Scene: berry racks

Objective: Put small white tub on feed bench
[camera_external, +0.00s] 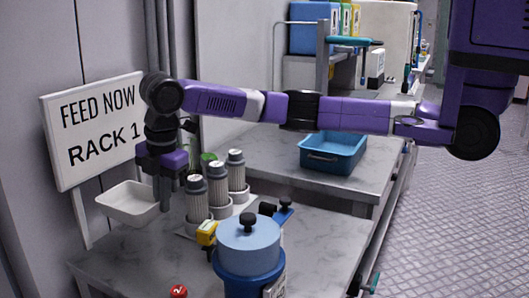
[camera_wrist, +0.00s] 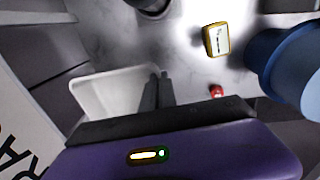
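The small white tub (camera_external: 122,206) is an open, shallow rectangular tray at the left, level and seemingly raised over the near marble bench's left edge. In the wrist view the tub (camera_wrist: 92,98) lies left of the fingers and looks empty. My gripper (camera_external: 166,203) points down at its right end. In the wrist view the fingers (camera_wrist: 158,90) are close together, with the tub's right wall between them. The near marble bench (camera_external: 130,262) lies below. Which bench is the feed bench is not labelled on the benches themselves.
A sign (camera_external: 96,128) reads "FEED NOW RACK 1". Several grey-capped cylinders (camera_external: 196,200) stand right of my gripper. A blue canister (camera_external: 248,255), yellow device (camera_external: 207,233) and red button (camera_external: 178,291) are on the near bench. A blue bin (camera_external: 333,153) sits on the farther bench.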

